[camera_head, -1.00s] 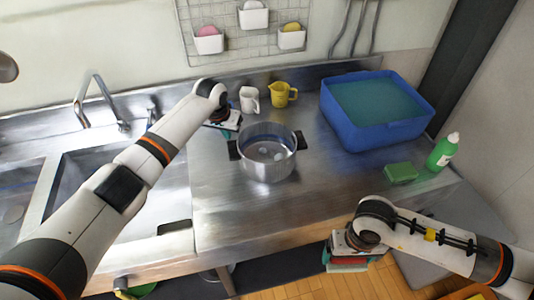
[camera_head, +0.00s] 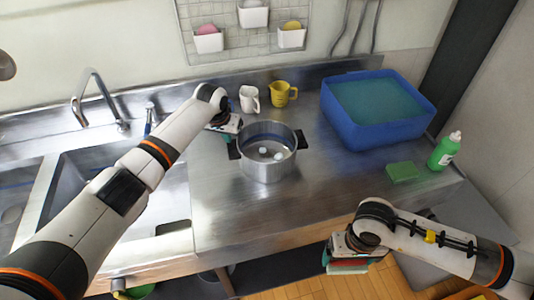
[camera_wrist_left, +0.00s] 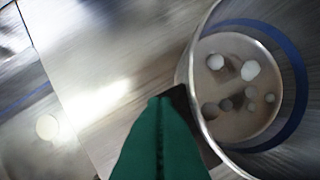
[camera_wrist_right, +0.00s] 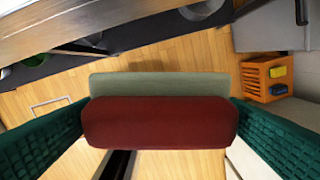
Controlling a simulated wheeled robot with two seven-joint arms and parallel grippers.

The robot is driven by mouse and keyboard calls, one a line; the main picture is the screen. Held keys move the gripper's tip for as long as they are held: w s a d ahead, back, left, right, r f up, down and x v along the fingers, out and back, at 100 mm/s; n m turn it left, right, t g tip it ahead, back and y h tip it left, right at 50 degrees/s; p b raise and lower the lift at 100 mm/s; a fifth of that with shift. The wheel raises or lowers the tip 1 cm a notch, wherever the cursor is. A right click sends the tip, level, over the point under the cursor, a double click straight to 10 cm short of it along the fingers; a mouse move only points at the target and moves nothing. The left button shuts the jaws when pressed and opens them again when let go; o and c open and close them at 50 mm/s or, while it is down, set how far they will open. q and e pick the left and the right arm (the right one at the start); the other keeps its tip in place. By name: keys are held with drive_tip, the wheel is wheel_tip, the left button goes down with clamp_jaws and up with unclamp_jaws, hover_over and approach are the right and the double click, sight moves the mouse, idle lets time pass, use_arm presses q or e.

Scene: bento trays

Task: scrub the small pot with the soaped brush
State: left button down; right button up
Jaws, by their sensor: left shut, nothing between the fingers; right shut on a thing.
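The small steel pot (camera_head: 267,165) stands on the counter with pale suds-like blobs inside; it also shows in the left wrist view (camera_wrist_left: 197,110). My left gripper (camera_head: 232,126) is at the pot's left side; in the left wrist view its green fingers (camera_wrist_left: 160,103) are shut and empty, their tips close to the dark handle (camera_wrist_left: 190,112). I cannot tell whether they touch it. My right gripper (camera_head: 348,266) is in front of the counter edge, shut on a dark red block with a pale grey-green layer (camera_wrist_right: 160,122). No bristles show on it, so I cannot tell whether it is the brush.
A blue tub of water (camera_head: 421,133) stands at the back right. A green sponge (camera_head: 403,171) and a green bottle (camera_head: 444,150) are at the right. A white mug (camera_head: 249,98) and a yellow mug (camera_head: 281,93) stand behind the pot. The counter in front of the pot is clear.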

use_arm(q)
wheel_tip(320, 180, up, 6)
drive_tip(key=p, duration=0.6)
use_arm(e)
wheel_tip(320, 180, up, 6)
drive_tip(key=shift+f, duration=0.1)
